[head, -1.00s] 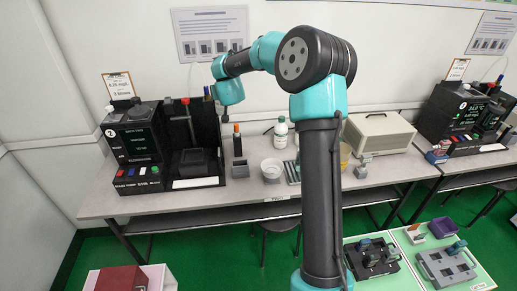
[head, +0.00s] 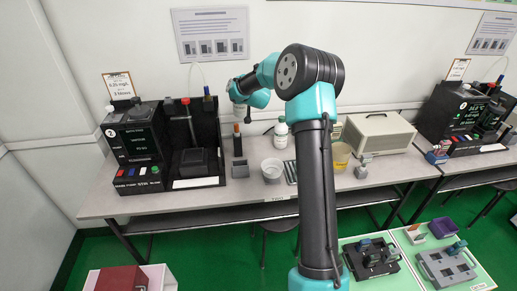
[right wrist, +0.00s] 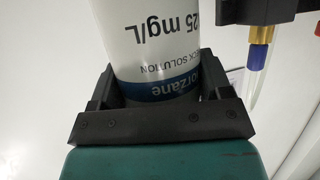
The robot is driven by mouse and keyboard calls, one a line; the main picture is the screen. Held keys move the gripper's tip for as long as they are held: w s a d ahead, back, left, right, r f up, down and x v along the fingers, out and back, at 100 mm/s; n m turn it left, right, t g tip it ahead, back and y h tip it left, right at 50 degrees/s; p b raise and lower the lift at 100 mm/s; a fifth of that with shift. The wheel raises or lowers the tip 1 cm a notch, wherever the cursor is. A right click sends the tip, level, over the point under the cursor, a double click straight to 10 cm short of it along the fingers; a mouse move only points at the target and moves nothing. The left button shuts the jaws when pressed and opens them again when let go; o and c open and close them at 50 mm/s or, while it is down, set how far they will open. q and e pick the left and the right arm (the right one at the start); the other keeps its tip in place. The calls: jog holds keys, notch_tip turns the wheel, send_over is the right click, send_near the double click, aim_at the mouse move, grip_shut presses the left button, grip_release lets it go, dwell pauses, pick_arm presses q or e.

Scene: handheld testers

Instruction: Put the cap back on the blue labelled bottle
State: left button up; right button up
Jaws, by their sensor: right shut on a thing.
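My right gripper (head: 237,95) is raised over the bench, to the right of the black tester. In the right wrist view it is shut around a white bottle (right wrist: 153,55) with a blue label band (right wrist: 160,88); the text appears upside down there. The bottle's far end is cut off by the frame, so I cannot see whether it has a cap. In the head view the held bottle (head: 239,111) shows only as a small pale shape below the gripper. I cannot make out a loose cap. My left gripper is not in view.
The black tester (head: 137,143) stands at left. Near the arm are an orange-topped item (head: 237,129), a white bottle (head: 281,133) with a green label, and a white bowl (head: 271,168). A beige box (head: 378,135) stands to the right. A brass fitting (right wrist: 262,32) hangs close to the held bottle.

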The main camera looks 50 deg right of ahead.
jog(key=shift+s+d+f, duration=0.1)
jog(key=shift+d+f, duration=0.9)
jog(key=shift+d, duration=0.05)
jog(key=s+d+f+n+y, duration=0.2)
jog(key=d+f, duration=0.4)
jog(key=f, duration=0.4)
jog(key=shift+s+d+f+n+t+y, duration=0.2)
jog(key=shift+d+n+t+y, duration=0.15)
jog(key=shift+n+y, duration=0.45)
jog(key=shift+f, duration=0.1)
notch_tip(320, 180, down, 6)
jog(key=shift+f, duration=1.85)
jog(key=shift+f, duration=0.1)
